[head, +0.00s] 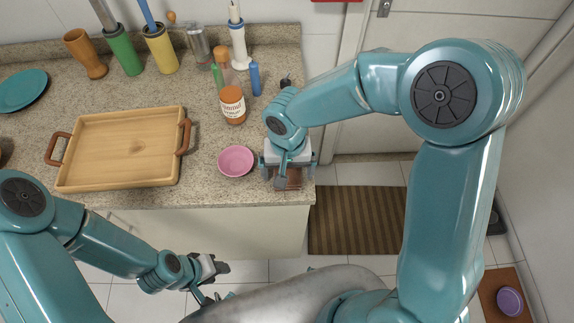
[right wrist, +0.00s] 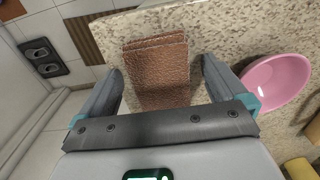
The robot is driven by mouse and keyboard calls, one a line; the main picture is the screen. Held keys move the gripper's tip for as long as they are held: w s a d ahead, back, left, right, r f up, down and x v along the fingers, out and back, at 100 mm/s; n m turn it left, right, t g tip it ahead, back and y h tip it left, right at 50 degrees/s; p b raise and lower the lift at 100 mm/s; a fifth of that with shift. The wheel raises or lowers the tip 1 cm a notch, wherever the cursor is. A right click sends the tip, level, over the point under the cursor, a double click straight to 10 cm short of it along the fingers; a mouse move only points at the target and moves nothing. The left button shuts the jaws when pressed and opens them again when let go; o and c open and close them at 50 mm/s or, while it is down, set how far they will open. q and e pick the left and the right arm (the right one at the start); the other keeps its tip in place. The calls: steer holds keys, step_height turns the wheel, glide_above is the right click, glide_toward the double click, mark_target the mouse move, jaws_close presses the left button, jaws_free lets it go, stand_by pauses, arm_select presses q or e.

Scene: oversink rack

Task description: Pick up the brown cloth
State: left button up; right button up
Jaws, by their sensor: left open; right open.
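The brown cloth (right wrist: 156,66) lies folded on the stone counter near its edge. In the head view only a small part of the cloth (head: 290,184) shows under my right gripper. My right gripper (right wrist: 161,74) is open over the cloth, with one finger to each side of it. The fingers look apart from the cloth; the height above it is hard to tell. In the head view my right gripper (head: 288,178) is at the counter's front right corner. My left gripper (head: 214,283) is open and empty in front of the counter, low over the floor.
A pink bowl (head: 236,161) stands just left of my right gripper. A labelled jar (head: 232,105) and bottles stand behind. A wooden tray (head: 120,150) fills the counter's middle. A striped mat (head: 355,220) lies on the floor to the right.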

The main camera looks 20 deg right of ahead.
mark_target(287, 172)
steer(key=shift+s, duration=0.1)
steer(key=shift+w, duration=0.2)
steer(key=c, duration=0.8)
steer(key=shift+s, duration=0.15)
steer(key=c, duration=0.4)
steer(key=shift+w+r, duration=0.2)
steer(key=shift+r, duration=0.2)
step_height(287, 172, up, 19)
steer(key=shift+s+r, duration=0.1)
steer(key=shift+s, duration=0.05)
steer(key=shift+o, duration=0.8)
